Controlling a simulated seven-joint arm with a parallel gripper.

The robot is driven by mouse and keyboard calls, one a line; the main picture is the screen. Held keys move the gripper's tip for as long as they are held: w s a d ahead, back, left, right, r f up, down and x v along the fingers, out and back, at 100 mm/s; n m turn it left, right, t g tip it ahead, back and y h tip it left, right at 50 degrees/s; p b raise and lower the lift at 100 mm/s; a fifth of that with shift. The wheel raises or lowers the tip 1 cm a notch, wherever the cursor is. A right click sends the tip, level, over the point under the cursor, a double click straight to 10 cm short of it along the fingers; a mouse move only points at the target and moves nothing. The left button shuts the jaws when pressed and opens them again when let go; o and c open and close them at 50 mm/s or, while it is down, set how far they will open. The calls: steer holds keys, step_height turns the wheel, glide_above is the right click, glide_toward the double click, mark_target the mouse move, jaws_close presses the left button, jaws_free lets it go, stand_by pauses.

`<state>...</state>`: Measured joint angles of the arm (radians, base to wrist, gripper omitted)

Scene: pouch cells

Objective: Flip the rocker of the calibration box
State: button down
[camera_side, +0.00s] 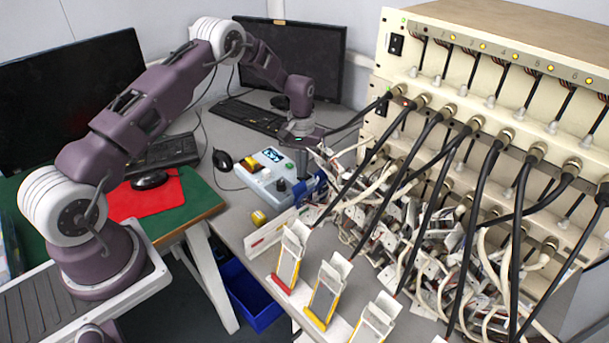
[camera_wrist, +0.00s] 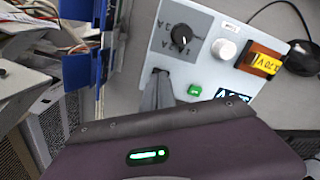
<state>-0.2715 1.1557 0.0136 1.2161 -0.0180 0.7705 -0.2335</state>
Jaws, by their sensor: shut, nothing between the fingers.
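The calibration box (camera_side: 262,190) is pale blue-grey and stands on the grey desk; its top also shows in the wrist view (camera_wrist: 222,60). My gripper (camera_wrist: 158,74) is shut and empty. Its tips are left of the green switch and below the black knob in the wrist view. Contact cannot be told.
Blue holders (camera_side: 316,184) stand close to the box's right side. Tangled cables and pouch cells (camera_side: 385,215) crowd the right, before the tester rack (camera_side: 440,90). A black mouse (camera_side: 222,160) lies behind left.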

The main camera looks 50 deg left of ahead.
steer(key=shift+f, duration=0.25)
steer(key=shift+r, duration=3.5)
steer(key=shift+r, duration=0.1)
steer(key=s+d+r+m+t, duration=0.1)
steer(key=s+d+r, duration=0.25)
steer(key=r, duration=0.45)
steer(key=s+d+r+m+t, duration=0.1)
steer(key=s+d+r, duration=0.2)
steer(key=s+r, duration=0.35)
steer(key=s+d+r+m+t, duration=0.1)
steer(key=s+d+r, duration=0.2)
steer(key=r, duration=0.6)
steer(key=s+d+r+m+t, duration=0.1)
steer(key=s+d, duration=0.1)
steer(key=s, duration=0.9)
steer(key=s+d+m+t, duration=0.1)
steer(key=s+d+m, duration=0.1)
steer(key=s, duration=0.9)
steer(key=shift+s+d+r+t, duration=0.25)
steer(key=shift+d+r+t, duration=0.05)
steer(key=shift+d+r, duration=0.1)
